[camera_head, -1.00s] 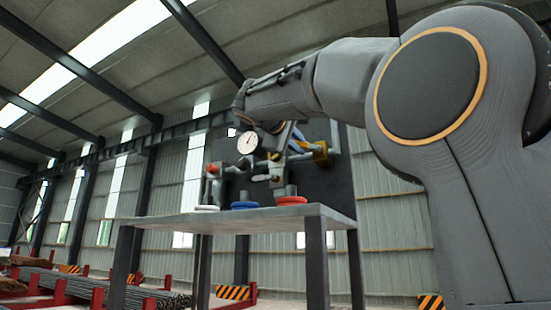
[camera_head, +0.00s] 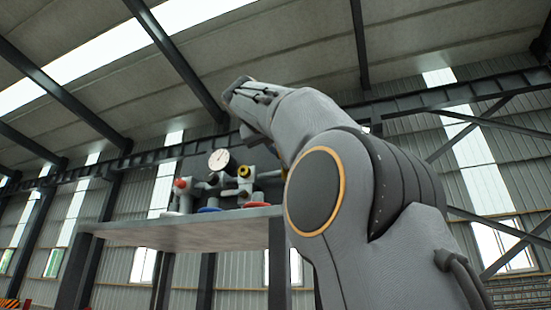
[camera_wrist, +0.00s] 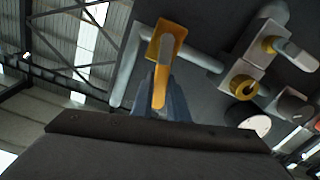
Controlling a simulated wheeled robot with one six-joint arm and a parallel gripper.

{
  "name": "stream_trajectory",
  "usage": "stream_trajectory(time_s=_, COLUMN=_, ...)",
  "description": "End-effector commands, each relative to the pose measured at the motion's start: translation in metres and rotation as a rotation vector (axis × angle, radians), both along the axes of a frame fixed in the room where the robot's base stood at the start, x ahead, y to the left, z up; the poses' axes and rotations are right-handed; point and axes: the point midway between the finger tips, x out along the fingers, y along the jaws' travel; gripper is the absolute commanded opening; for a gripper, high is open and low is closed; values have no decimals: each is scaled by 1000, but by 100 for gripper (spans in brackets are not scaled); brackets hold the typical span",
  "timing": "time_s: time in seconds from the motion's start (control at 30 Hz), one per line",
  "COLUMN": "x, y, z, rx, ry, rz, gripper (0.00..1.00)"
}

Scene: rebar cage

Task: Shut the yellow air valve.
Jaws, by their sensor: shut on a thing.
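The yellow air valve (camera_wrist: 166,42) is near the top middle of the wrist view. Its yellow lever (camera_wrist: 160,86) points down the picture towards me. My gripper (camera_wrist: 164,104) is shut on the lever's lower end, with dark fingers around it. A grey pipe (camera_wrist: 200,58) runs from the valve to the right, and another stretch goes down to the left. My fingers are not clear there.
A white-faced gauge (camera_head: 219,160), a red-knobbed fitting (camera_head: 181,184) and a brass-coloured fitting (camera_head: 243,171) stand close to the left. The gauge also shows in the wrist view (camera_wrist: 248,119). A grey table (camera_head: 180,228) lies below them. Dark backing panel is behind the pipes.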

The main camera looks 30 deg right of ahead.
Motion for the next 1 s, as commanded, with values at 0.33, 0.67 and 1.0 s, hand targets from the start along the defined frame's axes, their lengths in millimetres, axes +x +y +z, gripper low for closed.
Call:
stream_trajectory(time_s=0.33, x=-8, y=-8, z=0, rx=135, ry=-157, rz=-2, gripper=0)
stream_trajectory(time_s=0.67, x=-11, y=-10, z=1, rx=182, ry=-211, rz=-2, gripper=0)
stream_trajectory(time_s=1.0, x=-12, y=-10, z=1, rx=185, ry=-214, rz=-2, gripper=0)
